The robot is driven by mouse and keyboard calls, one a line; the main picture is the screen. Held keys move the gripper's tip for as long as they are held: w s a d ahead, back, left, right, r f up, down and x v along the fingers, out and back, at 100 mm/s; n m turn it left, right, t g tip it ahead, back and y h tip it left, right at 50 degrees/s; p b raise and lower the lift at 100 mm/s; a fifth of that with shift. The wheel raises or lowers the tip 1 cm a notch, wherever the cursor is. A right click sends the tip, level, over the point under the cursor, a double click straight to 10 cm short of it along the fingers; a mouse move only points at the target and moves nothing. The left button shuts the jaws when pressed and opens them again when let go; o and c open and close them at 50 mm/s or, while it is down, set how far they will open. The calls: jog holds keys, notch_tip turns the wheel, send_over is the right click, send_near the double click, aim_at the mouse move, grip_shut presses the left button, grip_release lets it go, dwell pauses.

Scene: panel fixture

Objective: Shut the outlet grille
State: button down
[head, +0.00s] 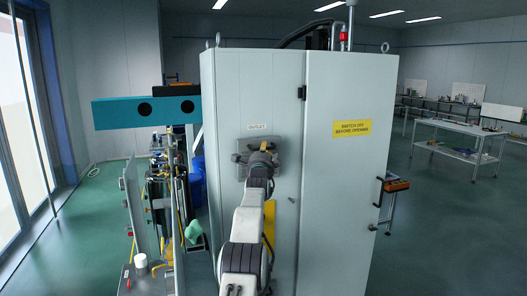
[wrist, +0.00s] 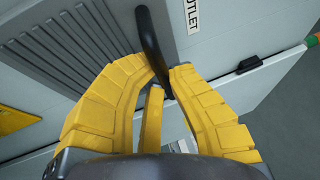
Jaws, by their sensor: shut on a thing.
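The outlet grille (head: 248,144) is a small grey plate on the pale cabinet front, under the OUTLET label (head: 257,126). In the wrist view the grille (wrist: 85,42) shows close up as a grey slatted face. A black curved handle (wrist: 146,28) stands out at its edge, near the label (wrist: 193,14). My gripper (wrist: 167,75) has its yellow fingers closed around the handle's lower end. In the head view my gripper (head: 262,150) is in front of the grille, and my arm hides part of the grille. I cannot tell how far the slats are open.
The cabinet front (head: 250,85) is flat, with a yellow warning sign (head: 352,128) on the side to the right. A teal beam (head: 146,110) juts out at the left, above cluttered equipment. Open floor (head: 440,215) lies to the right, with a work table (head: 462,135) beyond.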

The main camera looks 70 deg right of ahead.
jog(key=shift+a+r, duration=0.1)
jog(key=shift+r, duration=0.4)
jog(key=c, duration=1.4)
grip_release()
jog(key=shift+c, duration=0.2)
jog(key=shift+o, duration=0.2)
jog(key=shift+a, duration=0.1)
jog(key=shift+f, duration=0.25)
jog(key=shift+a, duration=0.25)
jog(key=v, duration=1.1)
jog(key=shift+s+a, duration=0.15)
jog(key=shift+a, duration=0.05)
